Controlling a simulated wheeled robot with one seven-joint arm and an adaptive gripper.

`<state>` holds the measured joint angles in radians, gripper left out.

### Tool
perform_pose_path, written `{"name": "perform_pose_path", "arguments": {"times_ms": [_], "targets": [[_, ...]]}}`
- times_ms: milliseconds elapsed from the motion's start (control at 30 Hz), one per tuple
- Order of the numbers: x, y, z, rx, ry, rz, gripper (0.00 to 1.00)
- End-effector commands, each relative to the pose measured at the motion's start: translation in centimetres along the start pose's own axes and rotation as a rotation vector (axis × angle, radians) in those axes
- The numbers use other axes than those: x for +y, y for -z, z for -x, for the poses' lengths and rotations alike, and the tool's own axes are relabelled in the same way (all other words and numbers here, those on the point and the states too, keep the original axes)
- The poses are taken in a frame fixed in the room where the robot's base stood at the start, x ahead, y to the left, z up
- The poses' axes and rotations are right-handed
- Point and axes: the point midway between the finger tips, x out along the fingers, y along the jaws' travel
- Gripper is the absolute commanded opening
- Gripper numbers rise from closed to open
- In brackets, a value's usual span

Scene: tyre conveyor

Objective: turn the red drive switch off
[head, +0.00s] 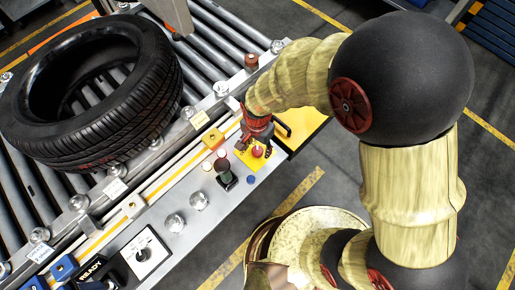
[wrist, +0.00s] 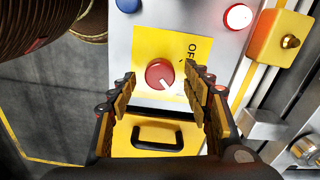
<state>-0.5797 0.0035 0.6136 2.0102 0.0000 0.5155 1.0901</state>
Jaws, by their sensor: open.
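The red drive switch (wrist: 159,73) is a round knob on a yellow plate (wrist: 145,44) in the wrist view. Its white mark points down and slightly right, while the letters "OF" show on the plate at upper right, the rest hidden by a finger. My gripper (wrist: 161,77) is open, one finger on each side of the knob, with a gap to it visible on both sides. In the head view the red knob (head: 257,152) shows on its yellow plate (head: 243,158), just below my gripper (head: 258,138). Whether a finger touches it cannot be told.
A black tyre (head: 150,100) lies on the roller conveyor (head: 205,50). Near the switch are a lit red-white button (wrist: 238,17), a blue button (wrist: 127,5) and a yellow box with a black handle (wrist: 157,137). A black rotary switch (head: 142,254) is at lower left.

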Motion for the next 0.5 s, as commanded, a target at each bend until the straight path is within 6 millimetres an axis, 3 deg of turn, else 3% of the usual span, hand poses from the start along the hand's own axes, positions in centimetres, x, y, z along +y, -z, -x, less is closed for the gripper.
{"name": "perform_pose_path", "arguments": {"times_ms": [133, 400, 500], "targets": [[0.00, 0.02, -0.98, 0.000, 0.001, 0.000, 0.49], [-0.02, 0.03, -1.03, 0.001, 0.001, 0.000, 0.49], [-0.02, 0.03, -1.03, 0.001, 0.001, 0.000, 0.44]]}}
